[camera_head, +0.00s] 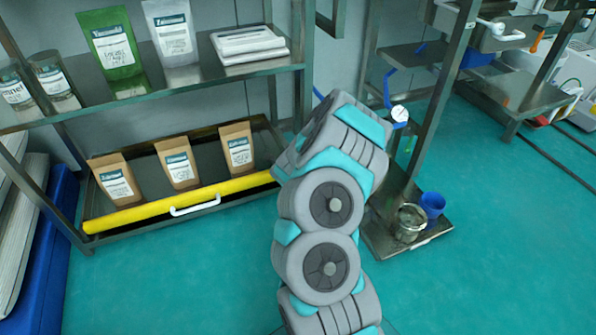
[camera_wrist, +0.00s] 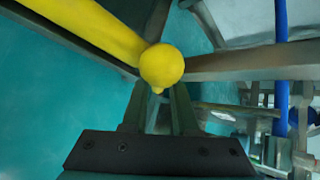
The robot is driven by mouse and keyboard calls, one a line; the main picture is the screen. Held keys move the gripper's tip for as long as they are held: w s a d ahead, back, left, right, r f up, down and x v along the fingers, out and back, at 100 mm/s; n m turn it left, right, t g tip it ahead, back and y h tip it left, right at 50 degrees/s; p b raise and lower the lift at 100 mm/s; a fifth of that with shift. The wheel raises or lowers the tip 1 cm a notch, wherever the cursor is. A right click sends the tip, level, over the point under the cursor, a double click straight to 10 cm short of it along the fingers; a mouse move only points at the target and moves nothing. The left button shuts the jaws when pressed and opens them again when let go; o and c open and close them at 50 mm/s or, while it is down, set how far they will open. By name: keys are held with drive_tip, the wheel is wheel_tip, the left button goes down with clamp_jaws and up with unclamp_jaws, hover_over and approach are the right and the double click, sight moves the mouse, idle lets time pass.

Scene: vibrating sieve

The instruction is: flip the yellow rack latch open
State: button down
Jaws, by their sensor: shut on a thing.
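The yellow rack latch (camera_head: 180,204) is a long yellow bar along the front of the lower shelf, with a white handle (camera_head: 195,206) at its middle. In the wrist view the yellow bar (camera_wrist: 90,25) comes in from the upper left and ends at a round yellow knob (camera_wrist: 162,65). My gripper (camera_wrist: 160,88) is at this knob end, its two dark fingers close together and shut on the latch end. The exact contact is partly hidden under the knob. In the head view my arm covers the gripper and the bar's right end.
The metal rack (camera_head: 150,100) holds several pouches, jars and a white stack (camera_head: 250,45). Three brown pouches stand behind the bar. A metal stand with a gauge (camera_head: 399,113), a steel pot (camera_head: 409,222) and a blue cup (camera_head: 432,204) is close right of my arm. Green floor in front is clear.

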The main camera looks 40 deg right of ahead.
drive_tip(key=shift+s+d+r+m+y, duration=0.15)
drive_tip(key=shift+d+r+m+y, duration=0.15)
drive_tip(key=shift+d+y, duration=0.25)
drive_tip(key=shift+s+d+r+m+y, duration=0.15)
drive_tip(key=shift+d+r+m+y, duration=0.15)
drive_tip(key=shift+d+y, duration=0.2)
drive_tip(key=c, duration=0.7)
unclamp_jaws()
drive_tip(key=shift+p+v, duration=0.5)
drive_tip(key=shift+v, duration=3.4)
